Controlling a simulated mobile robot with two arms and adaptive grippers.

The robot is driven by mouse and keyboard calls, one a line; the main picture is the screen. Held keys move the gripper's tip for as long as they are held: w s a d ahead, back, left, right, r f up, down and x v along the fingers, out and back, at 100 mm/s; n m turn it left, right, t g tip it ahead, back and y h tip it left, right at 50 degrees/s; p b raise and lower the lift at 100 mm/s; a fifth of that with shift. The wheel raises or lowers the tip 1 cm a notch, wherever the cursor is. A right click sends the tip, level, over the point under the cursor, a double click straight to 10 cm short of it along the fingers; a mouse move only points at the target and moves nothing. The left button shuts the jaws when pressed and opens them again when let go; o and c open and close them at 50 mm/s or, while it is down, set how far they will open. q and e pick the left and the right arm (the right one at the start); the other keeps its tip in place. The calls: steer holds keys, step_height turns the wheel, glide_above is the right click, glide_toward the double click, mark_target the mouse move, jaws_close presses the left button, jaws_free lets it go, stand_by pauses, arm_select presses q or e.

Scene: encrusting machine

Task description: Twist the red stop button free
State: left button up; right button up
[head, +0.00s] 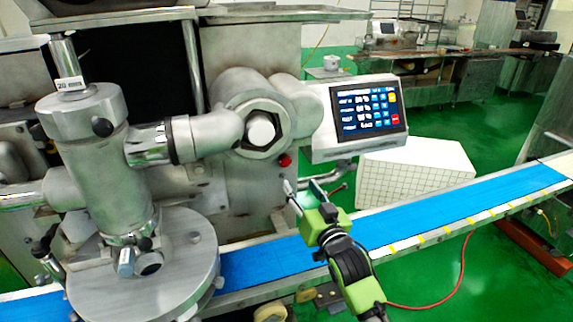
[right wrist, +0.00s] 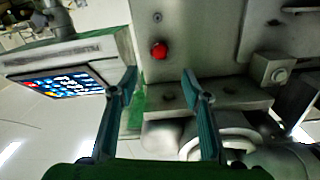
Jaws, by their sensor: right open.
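The red stop button (head: 285,160) sits on the grey metal front of the machine, below and left of the control screen. It also shows in the right wrist view (right wrist: 159,50), ahead of the fingertips and between their lines. My right gripper (head: 303,189) is below and slightly right of the button in the head view. In the right wrist view its two fingers (right wrist: 160,88) are spread wide with nothing between them, and they do not touch the button. My left gripper is not in view.
The control panel (head: 367,111) juts out above and right of the button. The blue conveyor belt (head: 440,212) runs below. A white tiled block (head: 415,170) stands behind the belt.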

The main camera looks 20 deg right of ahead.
mark_target(286, 164)
steer(key=w+p, duration=0.1)
steer(key=w, duration=1.1)
steer(key=shift+w+a, duration=0.2)
steer(key=c, duration=1.1)
